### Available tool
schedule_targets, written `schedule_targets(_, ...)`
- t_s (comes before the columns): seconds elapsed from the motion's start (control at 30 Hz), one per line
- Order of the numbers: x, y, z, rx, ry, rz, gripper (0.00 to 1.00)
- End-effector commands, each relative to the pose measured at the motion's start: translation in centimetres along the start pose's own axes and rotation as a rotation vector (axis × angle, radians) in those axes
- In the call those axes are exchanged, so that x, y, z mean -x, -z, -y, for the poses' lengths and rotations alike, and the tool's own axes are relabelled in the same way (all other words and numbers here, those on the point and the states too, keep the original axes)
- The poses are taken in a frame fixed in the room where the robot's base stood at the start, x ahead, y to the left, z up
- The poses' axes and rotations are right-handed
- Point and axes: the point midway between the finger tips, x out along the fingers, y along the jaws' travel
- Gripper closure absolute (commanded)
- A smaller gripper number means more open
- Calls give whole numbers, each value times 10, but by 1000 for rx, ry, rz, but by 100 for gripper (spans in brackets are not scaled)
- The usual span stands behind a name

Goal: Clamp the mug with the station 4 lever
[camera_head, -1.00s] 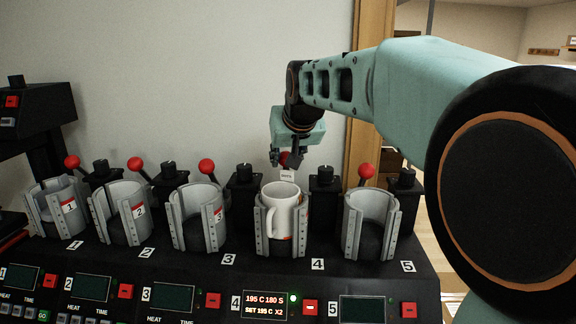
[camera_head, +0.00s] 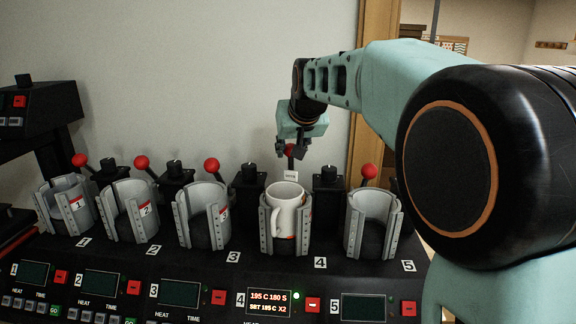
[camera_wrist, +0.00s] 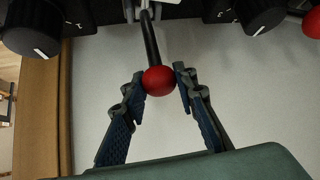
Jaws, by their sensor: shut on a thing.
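The white mug (camera_head: 285,212) stands upright in the grey clamp of station 4 (camera_head: 268,243), with its handle towards the front left. The station 4 lever has a red ball knob (camera_wrist: 159,80) on a black rod (camera_wrist: 151,42). In the head view the knob (camera_head: 290,150) is behind the mug, partly covered by my gripper. My gripper (camera_wrist: 160,82) has its fingers on both sides of the red knob and is shut on it. The lever stands roughly upright in the head view.
Stations 1, 2, 3 and 5 have empty grey clamps, such as station 5's clamp (camera_head: 352,240), and red-knobbed levers, such as station 3's (camera_head: 212,165). Black knob posts (camera_head: 328,195) stand on both sides of the station 4 lever. The station 4 display (camera_head: 268,302) is lit.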

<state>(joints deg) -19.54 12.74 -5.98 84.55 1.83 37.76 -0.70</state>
Motion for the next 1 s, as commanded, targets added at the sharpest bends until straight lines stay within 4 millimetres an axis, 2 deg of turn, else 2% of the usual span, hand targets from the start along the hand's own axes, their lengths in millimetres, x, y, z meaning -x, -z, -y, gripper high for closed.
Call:
schedule_targets(0.5, -18, 20, -11, -1, -4, 1, 85)
schedule_targets(0.8, -22, 22, -12, -1, -4, 0, 85)
schedule_targets(0.83, -22, 22, -12, -1, -4, 0, 73)
schedule_targets(1.0, -22, 22, -11, -1, -3, 0, 56)
